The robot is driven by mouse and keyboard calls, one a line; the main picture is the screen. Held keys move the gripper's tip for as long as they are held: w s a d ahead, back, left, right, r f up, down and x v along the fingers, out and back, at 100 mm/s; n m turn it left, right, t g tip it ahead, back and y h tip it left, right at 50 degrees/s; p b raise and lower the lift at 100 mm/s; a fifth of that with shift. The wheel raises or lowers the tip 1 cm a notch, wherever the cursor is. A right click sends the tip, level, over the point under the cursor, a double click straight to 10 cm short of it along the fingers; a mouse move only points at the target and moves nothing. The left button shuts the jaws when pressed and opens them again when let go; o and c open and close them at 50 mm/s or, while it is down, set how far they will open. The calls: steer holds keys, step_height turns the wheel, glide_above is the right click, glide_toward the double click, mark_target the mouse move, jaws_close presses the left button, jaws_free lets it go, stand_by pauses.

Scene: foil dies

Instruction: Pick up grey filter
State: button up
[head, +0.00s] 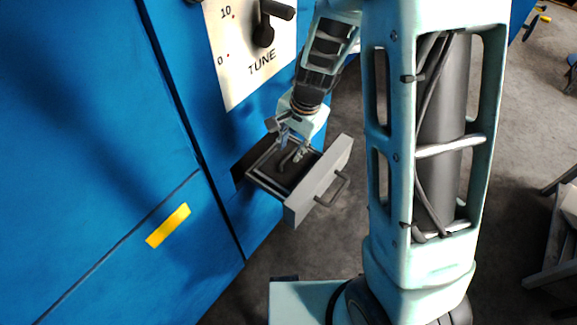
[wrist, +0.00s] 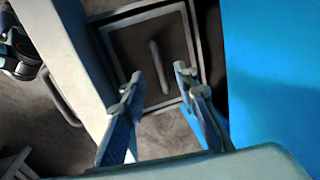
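The grey filter (wrist: 133,50) is a dark square panel in a light grey frame with a raised bar handle (wrist: 158,66) across its middle. It sits in the pulled-out drawer (head: 318,183) of the blue cabinet, and in the head view the filter (head: 272,181) is partly hidden by my gripper. My gripper (head: 293,155) is over the drawer, pointing down. In the wrist view its two fingers (wrist: 157,86) are apart with nothing between them, and the bar handle lies just beyond the fingertips. I cannot tell the exact height gap.
The blue cabinet (head: 90,120) stands directly beside the drawer and fills the left. A white TUNE panel with a black knob (head: 263,35) is above. The drawer front has a grey handle (head: 333,190).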

mark_target(288, 156)
steer(key=f, duration=0.2)
steer(key=f+b, duration=0.1)
steer(key=shift+w+a+f, duration=0.25)
steer(key=shift+a+f, duration=0.05)
jaws_close()
steer(key=shift+r, duration=0.1)
